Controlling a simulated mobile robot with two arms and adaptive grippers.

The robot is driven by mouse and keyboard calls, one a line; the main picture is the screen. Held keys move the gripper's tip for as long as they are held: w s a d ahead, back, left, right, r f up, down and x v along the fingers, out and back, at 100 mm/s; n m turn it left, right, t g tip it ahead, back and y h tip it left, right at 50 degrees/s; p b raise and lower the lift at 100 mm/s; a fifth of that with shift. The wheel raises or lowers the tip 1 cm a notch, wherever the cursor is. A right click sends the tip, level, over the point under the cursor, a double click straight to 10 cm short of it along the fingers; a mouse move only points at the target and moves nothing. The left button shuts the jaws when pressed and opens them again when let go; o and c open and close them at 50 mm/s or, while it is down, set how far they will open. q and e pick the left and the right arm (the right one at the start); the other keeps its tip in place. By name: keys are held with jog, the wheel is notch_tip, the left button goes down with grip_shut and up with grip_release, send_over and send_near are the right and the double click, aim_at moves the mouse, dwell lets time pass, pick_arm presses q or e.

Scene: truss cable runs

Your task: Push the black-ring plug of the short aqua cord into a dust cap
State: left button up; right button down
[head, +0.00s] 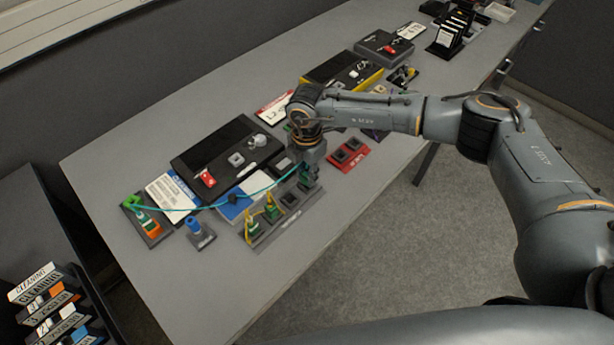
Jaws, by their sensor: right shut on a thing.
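The aqua cord (188,210) runs from a small stand (155,239) at the left of the table, across the front of a black panel, up to my right gripper (309,181). My right gripper points down and is shut on a plug at the cord's right end; the fingers mostly hide it, so its ring colour cannot be told. It is over the right end of a grey holder strip (262,239). Dark square openings (289,200) show in this strip, and green plugs with yellow cords stand at its left end. Whether the held plug touches an opening cannot be told. My left gripper is out of view.
A small stand with a blue piece (194,227) is left of the strip. A red block (348,154) with dark openings lies to the right. A black panel (222,150) and a yellow-edged box (343,72) stand behind. The table's front is clear.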

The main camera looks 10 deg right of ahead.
jog(key=shift+r+p, duration=1.1)
jog(key=shift+r, duration=0.7)
